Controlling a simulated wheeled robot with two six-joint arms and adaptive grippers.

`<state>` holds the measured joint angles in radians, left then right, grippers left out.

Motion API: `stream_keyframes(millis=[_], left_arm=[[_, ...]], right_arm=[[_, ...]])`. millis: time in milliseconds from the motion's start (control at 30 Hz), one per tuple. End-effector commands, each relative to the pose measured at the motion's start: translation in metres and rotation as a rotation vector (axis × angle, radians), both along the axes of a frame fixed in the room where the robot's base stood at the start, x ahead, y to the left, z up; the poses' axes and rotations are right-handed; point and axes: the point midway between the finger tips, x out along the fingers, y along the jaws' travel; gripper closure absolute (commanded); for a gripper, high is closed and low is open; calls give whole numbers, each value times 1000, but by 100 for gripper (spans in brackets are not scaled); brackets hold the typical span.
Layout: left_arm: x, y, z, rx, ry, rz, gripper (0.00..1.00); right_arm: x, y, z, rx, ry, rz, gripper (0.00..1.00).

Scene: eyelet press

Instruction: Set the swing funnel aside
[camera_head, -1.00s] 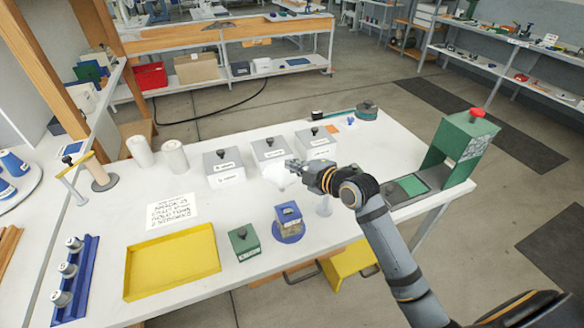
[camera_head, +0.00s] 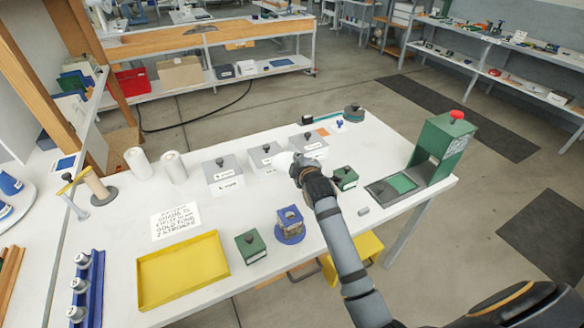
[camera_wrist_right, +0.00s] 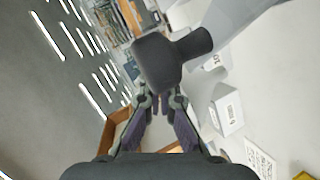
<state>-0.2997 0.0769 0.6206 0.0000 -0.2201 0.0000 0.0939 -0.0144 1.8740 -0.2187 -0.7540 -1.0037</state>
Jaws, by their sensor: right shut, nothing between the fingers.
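In the right wrist view, a dark rounded handle (camera_wrist_right: 165,62) joins a large pale grey body (camera_wrist_right: 245,22), probably the funnel. The fingertips of my right gripper (camera_wrist_right: 168,98) are close together just below that handle. The gripper is shut with nothing between its fingers; whether it touches the handle cannot be told. My left gripper is out of view.
Grey lidded boxes (camera_head: 223,176) stand behind the gripper. A green knobbed box (camera_head: 344,179) and the green press (camera_head: 442,145) are to its right. A yellow tray (camera_head: 182,272), a green box (camera_head: 250,246) and a blue-topped item (camera_head: 289,222) stand nearer. The table's right middle is fairly clear.

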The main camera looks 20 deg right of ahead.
Motion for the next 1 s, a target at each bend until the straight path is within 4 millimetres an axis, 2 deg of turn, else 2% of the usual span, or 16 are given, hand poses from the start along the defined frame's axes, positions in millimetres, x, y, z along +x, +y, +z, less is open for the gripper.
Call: stream_keyframes(millis=[33,300,1000], left_arm=[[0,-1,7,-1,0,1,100],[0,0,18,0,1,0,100],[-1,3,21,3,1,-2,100]], right_arm=[[2,-4,4,-5,0,0,100],[8,-15,2,-4,0,3,100],[9,-20,0,-4,0,3,100]])
